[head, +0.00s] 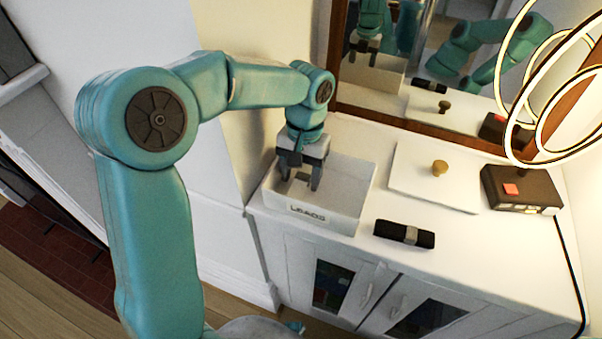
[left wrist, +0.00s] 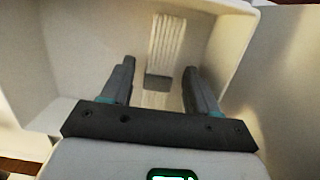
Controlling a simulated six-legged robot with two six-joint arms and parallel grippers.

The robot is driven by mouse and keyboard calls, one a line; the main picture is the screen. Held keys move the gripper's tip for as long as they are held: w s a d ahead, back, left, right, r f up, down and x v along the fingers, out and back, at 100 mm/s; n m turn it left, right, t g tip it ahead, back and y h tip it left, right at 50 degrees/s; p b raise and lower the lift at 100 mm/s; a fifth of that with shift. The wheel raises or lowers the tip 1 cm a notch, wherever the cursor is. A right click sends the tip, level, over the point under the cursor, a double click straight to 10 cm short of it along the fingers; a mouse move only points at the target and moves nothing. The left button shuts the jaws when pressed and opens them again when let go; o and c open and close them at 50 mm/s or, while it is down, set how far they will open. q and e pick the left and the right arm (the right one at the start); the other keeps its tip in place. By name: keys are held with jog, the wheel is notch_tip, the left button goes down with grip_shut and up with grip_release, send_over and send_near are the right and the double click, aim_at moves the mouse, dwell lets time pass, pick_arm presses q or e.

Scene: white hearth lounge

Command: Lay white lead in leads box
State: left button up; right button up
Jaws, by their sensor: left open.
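The white leads box (head: 312,212), lettered "LEADS" on its front, stands open on the left end of the white cabinet top. Its walls also show in the left wrist view (left wrist: 92,45). The white lead (left wrist: 168,45) lies in the box as a bundle of white strands with a grey band around it. In the head view, only its grey band (head: 302,177) shows clearly. My left gripper (head: 302,186) points down into the box, open. In the left wrist view its fingers (left wrist: 158,88) stand apart on either side of the banded bundle, with gaps showing. My right gripper is not in view.
A black banded bundle (head: 390,230) lies right of the box. A white slab (head: 425,180) with a brass knob and a dark unit (head: 522,190) with a red button stand further right. A mirror (head: 400,85) rises behind; glowing rings (head: 508,110) hang at right.

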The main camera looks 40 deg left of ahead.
aim_at(304, 174)
pick_arm(q)
notch_tip(304, 174, up, 12)
jog(key=w+p, duration=0.1)
jog(key=p, duration=0.1)
jog(key=shift+w+a, duration=0.2)
jog(key=shift+w, duration=0.15)
